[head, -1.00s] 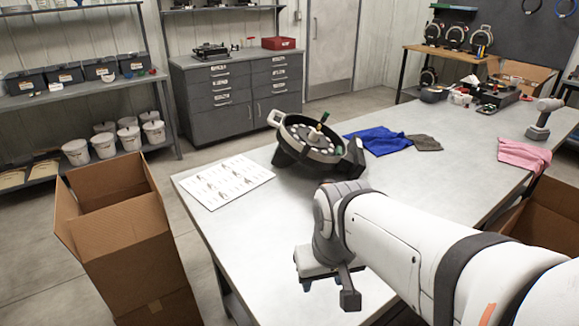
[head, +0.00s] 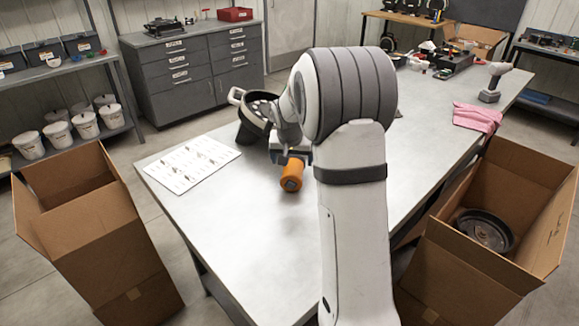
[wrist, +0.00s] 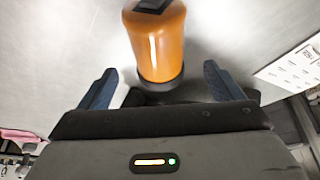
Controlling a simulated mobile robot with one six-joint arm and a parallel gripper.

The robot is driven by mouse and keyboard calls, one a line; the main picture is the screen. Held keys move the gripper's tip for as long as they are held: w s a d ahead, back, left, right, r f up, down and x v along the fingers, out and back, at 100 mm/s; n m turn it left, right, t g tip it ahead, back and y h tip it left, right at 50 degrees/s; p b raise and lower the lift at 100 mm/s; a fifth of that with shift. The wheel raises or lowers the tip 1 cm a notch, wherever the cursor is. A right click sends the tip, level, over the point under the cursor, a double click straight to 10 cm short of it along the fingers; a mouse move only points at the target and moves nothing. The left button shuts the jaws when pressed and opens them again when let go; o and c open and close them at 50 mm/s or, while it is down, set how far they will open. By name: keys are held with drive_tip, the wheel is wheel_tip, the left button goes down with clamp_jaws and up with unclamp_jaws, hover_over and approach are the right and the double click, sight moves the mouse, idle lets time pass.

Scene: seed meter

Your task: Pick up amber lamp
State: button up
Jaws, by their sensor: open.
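The amber lamp (head: 291,174) is an orange cylinder on the grey table, a little right of the printed white sheet. It appears to lie on its side with a round end toward the head camera. My gripper (wrist: 160,72) is open and empty, with a blue finger on each side of that gap. In the head view my gripper (head: 290,157) is just above and behind the lamp, partly hidden by my arm.
The printed sheet (head: 190,164) lies left of the lamp. A round dark seed meter (head: 250,112) stands behind, partly hidden by my arm. Open cardboard boxes (head: 100,235) stand at left and right (head: 480,285).

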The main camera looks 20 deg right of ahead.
sight(294, 168)
drive_tip(key=x, duration=0.2)
drive_tip(key=p+x, duration=0.1)
drive_tip(key=x, duration=0.5)
drive_tip(key=shift+w+d+r, duration=0.2)
drive_tip(key=shift+d, duration=0.05)
drive_tip(key=c, duration=1.2)
drive_tip(key=shift+c, duration=0.4)
drive_tip(key=shift+r, duration=0.15)
